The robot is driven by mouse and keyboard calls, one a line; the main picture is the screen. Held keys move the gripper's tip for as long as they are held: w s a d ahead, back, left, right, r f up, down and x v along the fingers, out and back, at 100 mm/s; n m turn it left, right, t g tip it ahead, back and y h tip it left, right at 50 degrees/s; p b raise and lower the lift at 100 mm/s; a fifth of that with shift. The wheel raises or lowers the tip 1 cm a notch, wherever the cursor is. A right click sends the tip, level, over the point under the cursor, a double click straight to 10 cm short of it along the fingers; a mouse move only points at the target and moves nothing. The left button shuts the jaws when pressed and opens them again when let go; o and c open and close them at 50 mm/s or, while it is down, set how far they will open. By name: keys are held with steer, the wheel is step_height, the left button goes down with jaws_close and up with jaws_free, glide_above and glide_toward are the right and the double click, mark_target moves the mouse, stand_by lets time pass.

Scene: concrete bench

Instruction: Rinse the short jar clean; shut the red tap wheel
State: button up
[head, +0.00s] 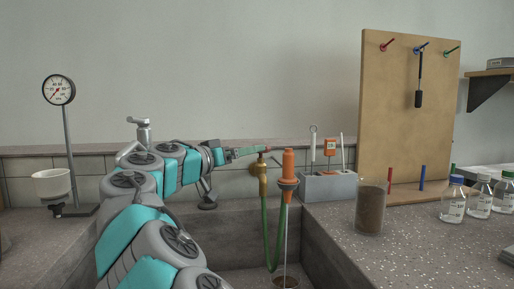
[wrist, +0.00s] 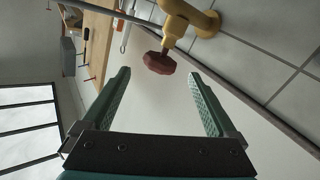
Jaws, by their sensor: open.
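My gripper (head: 268,150) is open and empty beside the tap above the sink. In the wrist view, the red tap wheel (wrist: 159,63) lies just beyond and between its fingertips (wrist: 157,77), with no visible contact. The wheel sits on the brass tap (head: 263,178), whose yellow body shows in the wrist view (wrist: 190,18). A green hose (head: 268,235) loops from the tap to an orange nozzle (head: 288,163). A thin pale line runs from the nozzle to the drain; I cannot tell if it is water. A brown-coated jar (head: 370,210) stands upright on the bench right of the sink.
A grey holder (head: 328,187) with upright tools stands behind the jar. A pegboard (head: 400,115) holds a black-handled tool (head: 419,92). Capped bottles (head: 453,200) stand at the right. A gauge stand (head: 68,150) with a white cup is at the left. Bench in front of the jar is clear.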

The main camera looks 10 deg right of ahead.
steer(key=x, duration=0.6)
steer(key=shift+w+d+p, duration=0.2)
steer(key=shift+d+p, duration=0.05)
steer(key=shift+p, duration=0.15)
steer(key=c, duration=1.4)
steer(key=shift+o, duration=0.2)
steer(key=shift+f, duration=0.1)
steer(key=shift+s+b, duration=0.1)
steer(key=shift+b, duration=0.4)
